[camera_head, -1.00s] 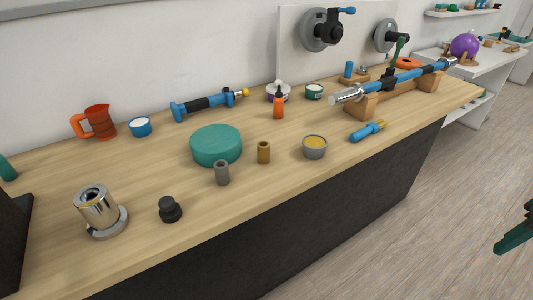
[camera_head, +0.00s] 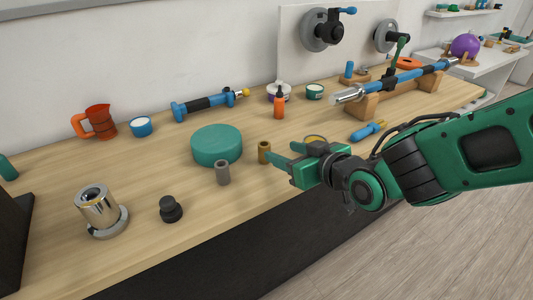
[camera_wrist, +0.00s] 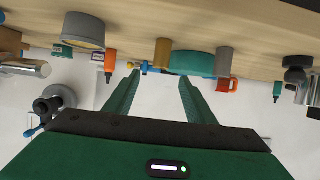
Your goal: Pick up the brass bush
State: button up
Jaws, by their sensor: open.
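The brass bush (camera_head: 264,153) is a small upright brown-gold cylinder with a hole in its top, standing on the wooden workbench. In the wrist view, which is upside down, the bush (camera_wrist: 162,51) shows just beyond the fingertips, roughly in line with the gap between them. My gripper (camera_head: 280,157) is green, open and empty, just right of the bush in the head view. Its two fingers (camera_wrist: 158,78) are spread in the wrist view. I cannot tell whether a fingertip touches the bush.
A grey bush (camera_head: 222,172) stands left of the brass one. A teal round block (camera_head: 216,144) is behind them. My gripper mostly hides a grey cup of yellow contents (camera_head: 315,138). An orange bottle (camera_head: 279,106) stands farther back. Bare bench (camera_head: 150,255) lies at the front left.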

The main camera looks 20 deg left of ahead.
aim_at(263, 143)
jog(key=x, duration=1)
jog(key=shift+w+a+r, duration=0.1)
jog(key=shift+w+a, duration=0.15)
jog(key=shift+a, duration=0.1)
jog(key=c, duration=1.2)
jog(key=shift+r, duration=0.1)
